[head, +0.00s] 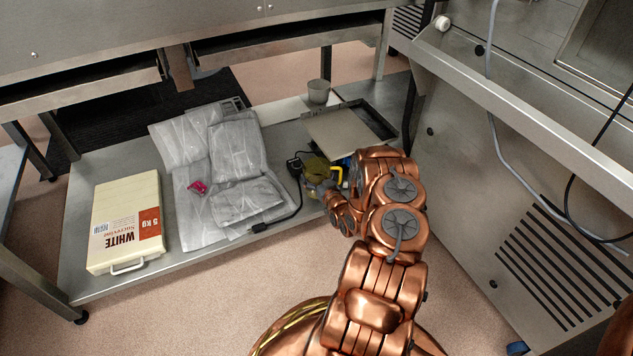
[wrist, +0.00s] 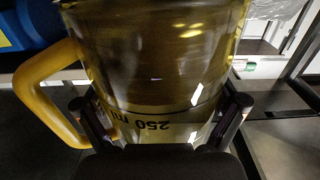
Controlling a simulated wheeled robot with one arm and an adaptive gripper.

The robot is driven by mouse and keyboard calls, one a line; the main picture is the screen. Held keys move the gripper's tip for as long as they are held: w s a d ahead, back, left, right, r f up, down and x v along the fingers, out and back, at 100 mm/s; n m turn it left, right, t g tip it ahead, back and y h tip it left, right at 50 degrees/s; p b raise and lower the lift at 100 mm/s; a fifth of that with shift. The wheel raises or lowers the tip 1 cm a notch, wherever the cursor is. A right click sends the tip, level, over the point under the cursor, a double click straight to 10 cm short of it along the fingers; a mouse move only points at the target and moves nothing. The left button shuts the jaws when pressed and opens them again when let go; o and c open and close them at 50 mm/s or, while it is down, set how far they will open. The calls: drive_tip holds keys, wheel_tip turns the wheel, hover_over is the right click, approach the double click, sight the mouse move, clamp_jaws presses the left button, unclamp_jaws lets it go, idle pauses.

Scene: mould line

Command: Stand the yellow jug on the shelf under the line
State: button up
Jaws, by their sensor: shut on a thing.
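The yellow see-through jug (head: 317,174) is at the front edge of the shelf (head: 115,288), right of the plastic bags, partly hidden by my arm. It fills the wrist view (wrist: 155,60), with its yellow handle (wrist: 40,85) at the left and an upside-down "250 ml" mark. My gripper (wrist: 165,115) is shut on the jug, one finger on each side of its body. In the head view the gripper is mostly hidden behind my copper arm. I cannot tell whether the jug's base touches the shelf.
Clear plastic bags (head: 237,150) with a pink packet (head: 199,188) and a black cable (head: 293,205) lie left of the jug. A cream box (head: 125,215) is far left.

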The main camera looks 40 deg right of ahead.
drive_tip(key=shift+d+f+b, duration=0.3)
drive_tip(key=shift+w+a+f+b, duration=0.1)
drive_tip(key=shift+f+b, duration=0.55)
drive_tip(key=shift+f, duration=0.75)
drive_tip(key=shift+f, duration=0.1)
drive_tip(key=o, duration=1.3)
